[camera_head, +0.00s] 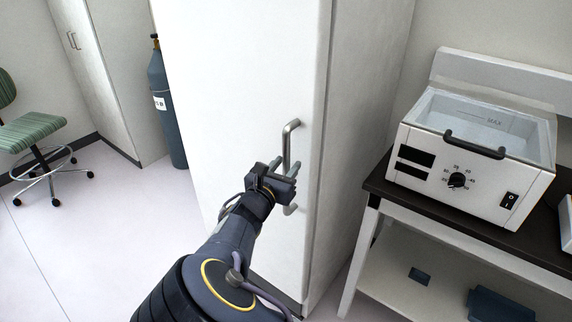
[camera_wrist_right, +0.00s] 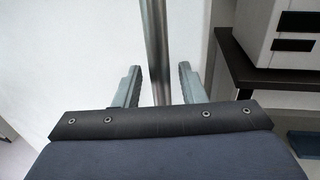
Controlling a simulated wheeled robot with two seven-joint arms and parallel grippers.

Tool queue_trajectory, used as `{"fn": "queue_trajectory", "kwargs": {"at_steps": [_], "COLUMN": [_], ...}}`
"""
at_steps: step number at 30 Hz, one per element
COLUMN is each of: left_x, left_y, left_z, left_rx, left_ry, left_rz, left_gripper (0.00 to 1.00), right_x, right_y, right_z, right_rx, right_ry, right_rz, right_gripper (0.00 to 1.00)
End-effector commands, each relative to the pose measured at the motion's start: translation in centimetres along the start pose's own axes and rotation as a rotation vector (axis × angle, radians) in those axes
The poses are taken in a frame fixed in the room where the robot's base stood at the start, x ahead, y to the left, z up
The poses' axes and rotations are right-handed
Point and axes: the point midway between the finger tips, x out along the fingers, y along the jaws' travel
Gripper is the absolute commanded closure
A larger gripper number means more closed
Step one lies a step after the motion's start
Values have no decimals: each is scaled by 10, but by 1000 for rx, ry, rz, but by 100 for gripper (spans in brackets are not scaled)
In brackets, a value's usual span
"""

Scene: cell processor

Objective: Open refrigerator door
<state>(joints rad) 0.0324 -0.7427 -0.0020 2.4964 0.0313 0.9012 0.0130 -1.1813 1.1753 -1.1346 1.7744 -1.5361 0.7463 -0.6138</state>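The refrigerator door (camera_head: 235,80) is a tall white panel in the middle of the head view, and it looks shut. Its metal bar handle (camera_head: 288,141) stands upright near the door's right edge. My right gripper (camera_head: 281,168) is at the handle's middle and hides part of it. In the right wrist view the handle (camera_wrist_right: 157,45) runs down between the two fingers of the gripper (camera_wrist_right: 158,85). The fingers are open, with a gap on each side of the bar. My left gripper is not in view.
A white water bath (camera_head: 470,160) stands on a dark-topped bench (camera_head: 440,222) to the right. A gas cylinder (camera_head: 168,110) and a green chair (camera_head: 32,132) are at the left. The floor (camera_head: 95,230) left of the refrigerator is clear.

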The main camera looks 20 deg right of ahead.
Motion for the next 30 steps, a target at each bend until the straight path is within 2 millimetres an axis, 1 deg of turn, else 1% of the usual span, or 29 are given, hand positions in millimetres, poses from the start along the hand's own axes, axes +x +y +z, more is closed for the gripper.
{"fn": "queue_trajectory", "kwargs": {"at_steps": [3, 10, 11, 18, 19, 26, 30], "left_x": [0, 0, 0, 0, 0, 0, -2], "left_y": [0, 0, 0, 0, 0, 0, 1], "left_z": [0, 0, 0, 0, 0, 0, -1], "left_rx": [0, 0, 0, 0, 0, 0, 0], "left_ry": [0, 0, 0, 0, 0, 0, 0], "left_rz": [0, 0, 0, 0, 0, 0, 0], "left_gripper": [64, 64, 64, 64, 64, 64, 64], "right_x": [6, 6, 6, 6, 6, 6, 2], "right_y": [0, 0, 0, 0, 0, 0, 2], "right_z": [0, 0, 0, 0, 0, 0, 0], "right_rx": [0, 1, 1, 1, 1, 1, 1], "right_ry": [-1, 0, 0, 0, 0, 1, 1], "right_rz": [0, 0, 0, 0, 0, 0, 2], "right_gripper": [63, 63, 66, 97, 100, 100, 100]}}
